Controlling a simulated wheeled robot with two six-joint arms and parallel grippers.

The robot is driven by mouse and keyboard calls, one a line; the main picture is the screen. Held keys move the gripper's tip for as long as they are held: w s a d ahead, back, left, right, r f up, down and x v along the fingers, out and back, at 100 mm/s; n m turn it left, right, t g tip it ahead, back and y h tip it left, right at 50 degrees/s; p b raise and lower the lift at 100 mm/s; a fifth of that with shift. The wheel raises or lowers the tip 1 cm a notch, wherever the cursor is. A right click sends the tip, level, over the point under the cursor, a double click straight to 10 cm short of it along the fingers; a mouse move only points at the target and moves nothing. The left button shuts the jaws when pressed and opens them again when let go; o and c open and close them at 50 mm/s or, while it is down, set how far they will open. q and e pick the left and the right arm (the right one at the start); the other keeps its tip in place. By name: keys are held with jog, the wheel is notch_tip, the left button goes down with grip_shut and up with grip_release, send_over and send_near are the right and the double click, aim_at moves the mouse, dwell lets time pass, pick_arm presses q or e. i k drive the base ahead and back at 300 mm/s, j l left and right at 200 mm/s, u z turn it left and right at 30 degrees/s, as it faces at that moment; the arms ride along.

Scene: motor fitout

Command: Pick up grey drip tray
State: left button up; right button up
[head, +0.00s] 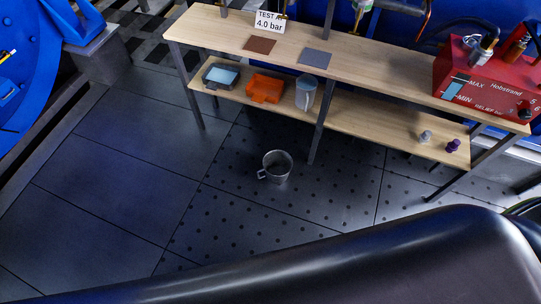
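A dark grey tray (207,75) sits on the left end of the bench's lower shelf, with something light blue in or on it; it looks like the grey drip tray. An orange tray-like piece (265,88) lies just right of it. Neither of my grippers is in view, and nothing is seen touching the tray.
The wooden bench (370,68) has a brown mat (260,45), a grey mat (314,58) and a red test box (478,85) on top. A grey-blue jug (306,92) and two small knobs stand on the lower shelf. A metal mug (277,167) stands on the otherwise clear floor.

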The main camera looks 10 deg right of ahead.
aim_at(218, 76)
jog(key=i+j+z, duration=0.1)
jog(key=z, duration=0.3)
jog(key=i+j+z, duration=0.1)
jog(key=z, duration=0.3)
jog(key=i+j+z, duration=0.1)
jog(key=z, duration=0.3)
jog(key=j, duration=0.1)
